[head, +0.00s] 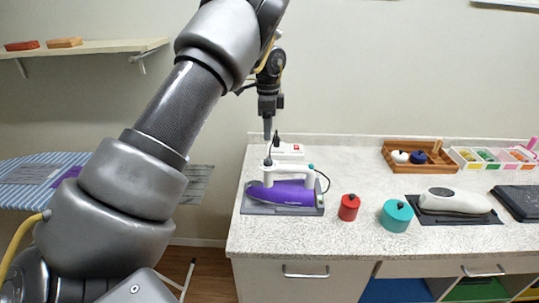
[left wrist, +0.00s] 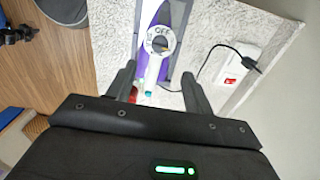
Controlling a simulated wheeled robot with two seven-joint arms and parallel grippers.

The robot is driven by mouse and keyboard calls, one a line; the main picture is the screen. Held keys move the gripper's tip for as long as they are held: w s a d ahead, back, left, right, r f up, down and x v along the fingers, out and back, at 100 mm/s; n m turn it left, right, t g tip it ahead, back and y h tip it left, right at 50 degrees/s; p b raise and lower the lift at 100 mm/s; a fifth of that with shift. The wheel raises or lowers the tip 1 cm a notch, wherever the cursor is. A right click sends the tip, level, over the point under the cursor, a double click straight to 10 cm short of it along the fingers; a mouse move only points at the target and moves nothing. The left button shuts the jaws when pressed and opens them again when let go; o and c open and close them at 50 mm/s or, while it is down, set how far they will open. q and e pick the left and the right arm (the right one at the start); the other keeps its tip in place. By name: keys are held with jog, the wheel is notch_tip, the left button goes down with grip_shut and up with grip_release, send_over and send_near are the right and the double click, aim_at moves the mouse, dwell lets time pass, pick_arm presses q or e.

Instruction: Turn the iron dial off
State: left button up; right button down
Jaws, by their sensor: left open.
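A purple and white iron (head: 283,192) lies on a dark grey rest (head: 250,209) at the left end of the counter. It also shows in the left wrist view, where its round white dial (left wrist: 161,43) bears the word OFF and a grey pointer; I cannot read the pointer's setting. My left gripper (head: 267,132) points down above the iron, apart from it. In the left wrist view its two fingers (left wrist: 158,72) are spread and empty, with the dial beyond them. My right gripper is in neither view.
Behind the iron is a white box (head: 287,150) with a red switch; a black cord runs to it. A red canister (head: 349,207) and a teal canister (head: 396,215) stand right of the iron. A striped ironing board (head: 30,180) is at left.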

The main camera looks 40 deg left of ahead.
aim_at(268, 158)
pick_arm(q)
notch_tip(268, 158, down, 9)
jog(key=shift+f+p, duration=0.15)
jog(key=shift+p, duration=1.05)
jog(key=shift+f, duration=0.55)
jog(key=c, duration=1)
